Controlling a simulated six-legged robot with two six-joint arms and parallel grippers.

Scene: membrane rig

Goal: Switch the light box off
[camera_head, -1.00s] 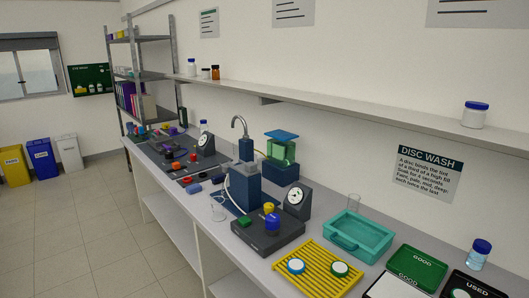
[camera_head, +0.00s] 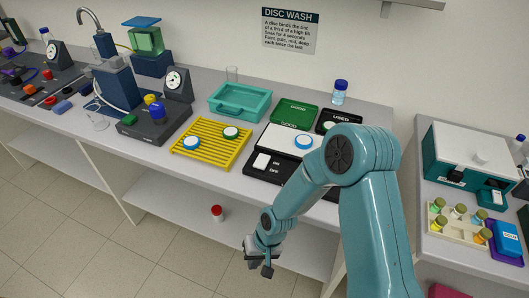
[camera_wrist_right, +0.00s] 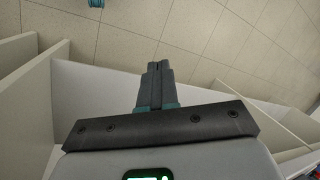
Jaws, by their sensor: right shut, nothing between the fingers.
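The light box (camera_head: 276,137) lies on the bench in the middle of the head view, with a bright white top and a black front panel. A white switch (camera_head: 262,160) sits on that panel beside the words ON and OFF; I cannot tell which way it is set. A blue-rimmed disc (camera_head: 303,142) rests on the bright top. My right arm covers the box's right part. My right gripper (camera_head: 262,268) hangs in front of the bench, below its top and well apart from the switch. Its fingers (camera_wrist_right: 158,68) are shut and empty in the wrist view. My left gripper is out of view.
A yellow rack (camera_head: 210,155) with two discs stands left of the light box. A teal tray (camera_head: 240,101), a green GOOD tray (camera_head: 294,115) and a black USED tray (camera_head: 335,117) are behind. A red-topped jar (camera_head: 217,213) stands on the lower shelf.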

